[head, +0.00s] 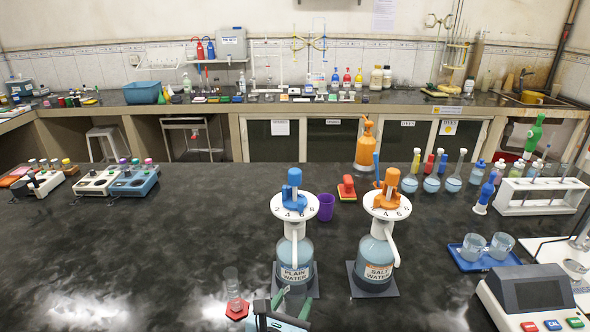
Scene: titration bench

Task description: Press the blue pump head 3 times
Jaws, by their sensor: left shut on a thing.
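The blue pump head (294,188) sits on top of the plain water bottle (295,262), above a white numbered dial (288,209). A white spout (295,249) hangs down the bottle's front. My left gripper (254,311) is low in the head view, in front of the bottle and below the pump head, not touching it. It is shut on a glass cylinder with a red base (236,308), just left of the bottle; the contact is hard to see. My right gripper is not in view.
A salt water bottle (377,257) with an orange pump head (388,187) stands to the right. A purple cup (326,207) is between and behind the bottles. A blue tray (470,262) and a scale (530,295) are at right.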

